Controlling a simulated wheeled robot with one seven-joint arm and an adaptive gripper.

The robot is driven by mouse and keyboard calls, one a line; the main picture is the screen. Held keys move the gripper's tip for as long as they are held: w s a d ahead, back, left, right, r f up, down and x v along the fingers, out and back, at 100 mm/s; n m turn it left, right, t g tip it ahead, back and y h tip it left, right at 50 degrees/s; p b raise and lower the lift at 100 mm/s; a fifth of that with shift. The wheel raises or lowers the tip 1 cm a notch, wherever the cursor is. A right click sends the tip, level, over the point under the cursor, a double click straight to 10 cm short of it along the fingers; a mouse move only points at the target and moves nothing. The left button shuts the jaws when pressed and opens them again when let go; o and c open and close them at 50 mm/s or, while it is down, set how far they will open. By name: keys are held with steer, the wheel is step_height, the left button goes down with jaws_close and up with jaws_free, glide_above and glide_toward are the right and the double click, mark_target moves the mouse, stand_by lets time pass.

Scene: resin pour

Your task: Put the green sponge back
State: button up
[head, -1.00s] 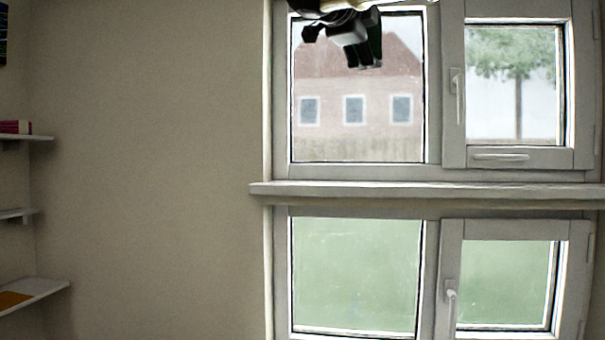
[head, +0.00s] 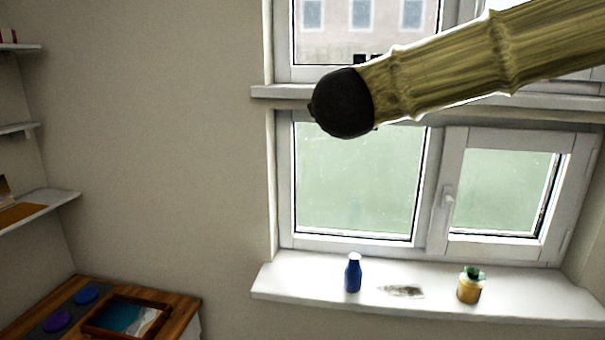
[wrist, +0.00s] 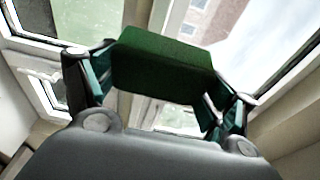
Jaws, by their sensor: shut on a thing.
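The green sponge (wrist: 162,66) is a dark green block in the wrist view. My gripper (wrist: 163,82) is shut on it, with one finger at each end of the block. In the head view my sleeved arm reaches in from the right across the window. It hides most of my gripper there, and the sponge cannot be made out. The white windowsill (head: 285,283) lies below the arm, with a greyish smudged patch (head: 402,291) on it.
A blue bottle (head: 353,274) stands on the sill left of the patch. A framed tray (head: 128,317) and blue and purple discs sit on a wooden cabinet at lower left. Shelves (head: 40,207) are at left.

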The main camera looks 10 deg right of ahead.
steer(key=s+f+n+y, duration=0.1)
steer(key=f+y, duration=0.1)
steer(key=f, duration=1.8)
steer(key=s+a+f+n+t+y, duration=0.1)
steer(key=f+n+y, duration=0.1)
steer(key=f, duration=1.9)
steer(key=s+a+f+n+y, duration=0.1)
steer(key=s+f+y, duration=0.1)
steer(key=f, duration=1.9)
steer(key=shift+a+n+y, duration=0.25)
steer(key=shift+n+y, duration=0.15)
steer(key=shift+y, duration=0.4)
steer(key=shift+w+d+r+t, duration=0.1)
steer(key=shift+d+r+t, duration=0.2)
steer(key=shift+r, duration=0.05)
steer(key=shift+a+f, duration=0.1)
steer(key=shift+a, duration=0.1)
